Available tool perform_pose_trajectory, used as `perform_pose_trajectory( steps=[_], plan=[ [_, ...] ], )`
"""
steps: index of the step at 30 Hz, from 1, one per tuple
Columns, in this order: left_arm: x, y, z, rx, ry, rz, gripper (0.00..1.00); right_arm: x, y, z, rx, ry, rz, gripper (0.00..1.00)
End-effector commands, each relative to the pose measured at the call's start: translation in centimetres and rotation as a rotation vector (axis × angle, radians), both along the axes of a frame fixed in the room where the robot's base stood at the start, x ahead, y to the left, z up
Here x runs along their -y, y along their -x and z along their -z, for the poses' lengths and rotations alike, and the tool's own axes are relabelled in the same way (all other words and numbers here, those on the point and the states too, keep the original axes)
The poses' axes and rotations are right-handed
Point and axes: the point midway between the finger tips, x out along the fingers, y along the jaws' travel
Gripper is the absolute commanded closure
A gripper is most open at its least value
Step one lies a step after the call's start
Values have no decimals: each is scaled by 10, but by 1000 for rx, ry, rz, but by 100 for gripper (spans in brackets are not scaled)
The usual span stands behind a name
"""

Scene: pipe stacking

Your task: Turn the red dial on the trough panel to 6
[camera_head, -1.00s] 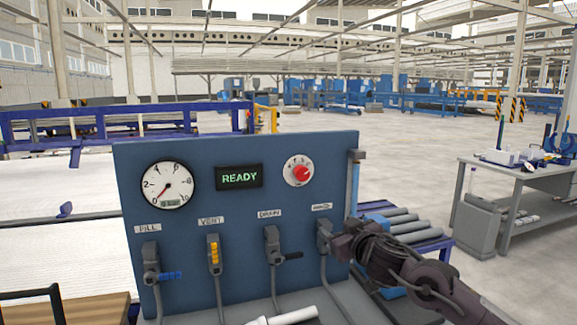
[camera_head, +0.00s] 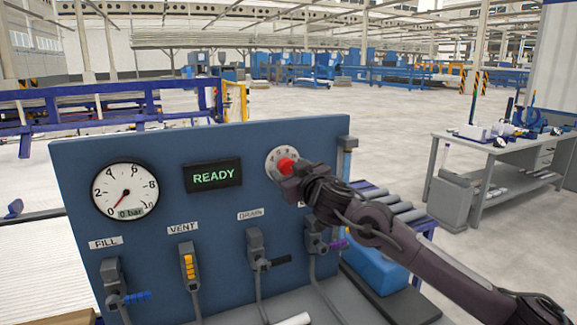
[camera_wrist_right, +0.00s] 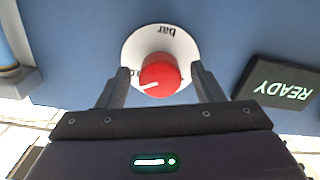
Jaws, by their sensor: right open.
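The red dial (camera_head: 286,164) sits on a round white scale plate (camera_head: 272,162) at the upper right of the blue trough panel (camera_head: 225,145). My right gripper (camera_head: 290,180) is in front of it and hides the lower right of the scale. In the right wrist view, which is upside down, the red dial (camera_wrist_right: 160,75) lies between the two open fingers of the right gripper (camera_wrist_right: 158,78). I cannot tell whether they touch it. The dial's white mark points lower left there. "bar" shows on the plate; its numbers are mostly hidden. My left gripper is not in view.
A READY display (camera_head: 212,175) and a round gauge (camera_head: 125,191) reading 0 bar are left of the dial. Below are levers: blue FILL (camera_head: 135,297), yellow VENT (camera_head: 189,268), black DRAIN (camera_head: 276,261) and a purple one (camera_head: 337,245). A workbench (camera_head: 500,150) stands at right.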

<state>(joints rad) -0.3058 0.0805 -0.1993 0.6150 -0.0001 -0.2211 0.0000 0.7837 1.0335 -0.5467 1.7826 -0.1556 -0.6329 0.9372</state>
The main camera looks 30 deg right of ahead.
Motion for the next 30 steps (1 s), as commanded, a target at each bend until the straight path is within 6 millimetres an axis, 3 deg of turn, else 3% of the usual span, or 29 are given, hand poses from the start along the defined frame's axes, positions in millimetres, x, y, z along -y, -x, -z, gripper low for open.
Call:
perform_pose_trajectory(
  steps=[6,12,22,30],
  plan=[
    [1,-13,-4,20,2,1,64,0,-10,-1,2,0,-1,40],
    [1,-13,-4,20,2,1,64,0,-10,0,2,1,-1,41],
    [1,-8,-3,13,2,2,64,0,-10,0,1,1,-1,84],
    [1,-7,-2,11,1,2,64,0,-10,1,-1,28,-1,84]
  ],
)
